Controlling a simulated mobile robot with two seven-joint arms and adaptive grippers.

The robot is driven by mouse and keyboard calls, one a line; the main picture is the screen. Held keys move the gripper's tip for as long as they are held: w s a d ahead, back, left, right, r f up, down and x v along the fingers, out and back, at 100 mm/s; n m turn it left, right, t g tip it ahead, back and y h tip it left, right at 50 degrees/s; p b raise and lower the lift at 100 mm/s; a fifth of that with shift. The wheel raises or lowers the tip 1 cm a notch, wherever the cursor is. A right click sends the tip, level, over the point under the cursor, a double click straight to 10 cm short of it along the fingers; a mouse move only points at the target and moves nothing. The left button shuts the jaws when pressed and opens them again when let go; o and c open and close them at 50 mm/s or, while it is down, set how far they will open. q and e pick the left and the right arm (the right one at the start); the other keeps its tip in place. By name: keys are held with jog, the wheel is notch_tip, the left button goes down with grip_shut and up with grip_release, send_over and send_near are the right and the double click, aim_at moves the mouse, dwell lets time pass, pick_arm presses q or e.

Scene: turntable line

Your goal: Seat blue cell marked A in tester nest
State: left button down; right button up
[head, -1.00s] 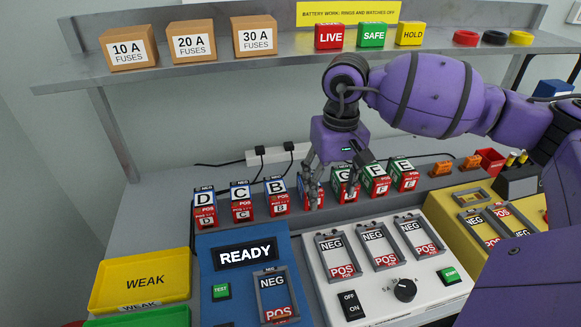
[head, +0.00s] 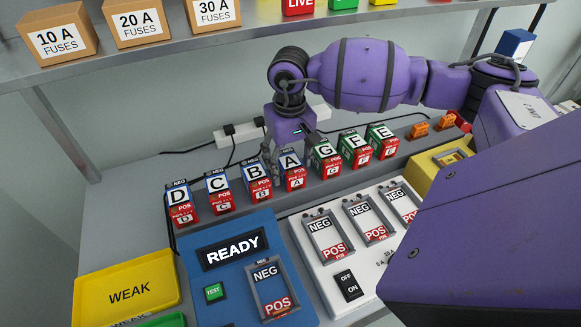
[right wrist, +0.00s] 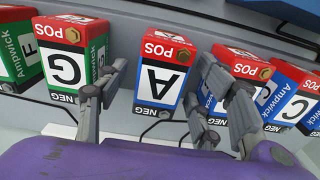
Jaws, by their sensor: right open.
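The blue cell marked A (head: 293,172) stands upright in the row, between blue cell B (head: 257,181) and green cell G (head: 325,158). My right gripper (head: 292,150) is open above and behind A. In the right wrist view, A (right wrist: 160,85) lies between the spread fingers of the gripper (right wrist: 161,70), one on the G side and the others on the B side. Contact cannot be told. The blue tester (head: 205,275) reads READY. Its nest (head: 270,288), marked NEG and POS, is empty. My left gripper is out of view.
Blue cells C (head: 218,191) and D (head: 181,203) and green cells F (head: 354,149) and E (head: 382,141) stand close by in the row. A white charger (head: 310,265) is right of the tester, a yellow WEAK tray (head: 125,290) left. A shelf (head: 150,62) runs above.

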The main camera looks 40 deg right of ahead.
jog(key=shift+f, duration=0.15)
grip_shut()
dwell(0.4)
